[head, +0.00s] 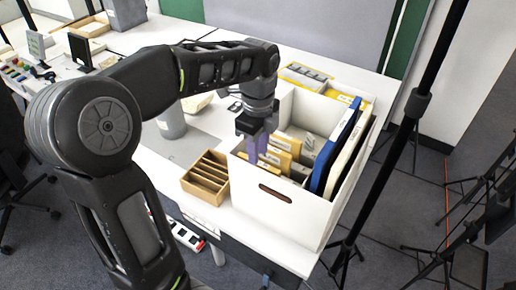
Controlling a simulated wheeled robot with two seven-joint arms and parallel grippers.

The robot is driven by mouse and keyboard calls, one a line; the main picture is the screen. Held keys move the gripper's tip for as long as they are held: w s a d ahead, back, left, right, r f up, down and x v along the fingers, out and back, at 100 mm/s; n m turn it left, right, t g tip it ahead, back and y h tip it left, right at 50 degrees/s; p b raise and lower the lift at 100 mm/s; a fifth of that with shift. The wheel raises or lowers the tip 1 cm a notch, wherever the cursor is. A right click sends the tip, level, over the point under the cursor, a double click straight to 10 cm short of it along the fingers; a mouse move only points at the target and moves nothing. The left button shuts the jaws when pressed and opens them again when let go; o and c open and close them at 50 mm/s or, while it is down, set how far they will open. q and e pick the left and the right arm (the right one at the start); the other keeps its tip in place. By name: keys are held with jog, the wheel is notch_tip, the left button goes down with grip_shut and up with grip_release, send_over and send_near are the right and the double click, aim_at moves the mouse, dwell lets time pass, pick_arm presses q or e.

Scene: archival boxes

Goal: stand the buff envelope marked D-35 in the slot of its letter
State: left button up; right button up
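A white archival box (278,212) with an oval hand hole stands on the white table. Inside it are upright buff envelopes or folders (286,143), grey dividers, a blue folder (335,146) and a cream one (350,150) on the right. No marking can be read, so I cannot tell which envelope is D-35 or which slot carries which letter. My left gripper (257,148) points down with purplish fingers at the box's left side, close to the buff pieces. Whether it is open or holds something cannot be made out. My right gripper is not in view.
A small wooden slotted rack (207,176) stands left of the box, close to the table's front edge. A yellow-edged tray (305,76) lies behind the box. A black stand pole (404,130) rises just right of the table. Small items fill the table's far left.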

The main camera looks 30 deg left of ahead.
pick_arm(q)
jog(key=shift+o, duration=0.9)
jog(key=shift+r, duration=0.35)
notch_tip(320, 180, up, 4)
jog(key=shift+f, duration=0.1)
notch_tip(320, 180, up, 3)
jog(key=shift+r+p, duration=0.2)
jog(key=shift+p, duration=0.75)
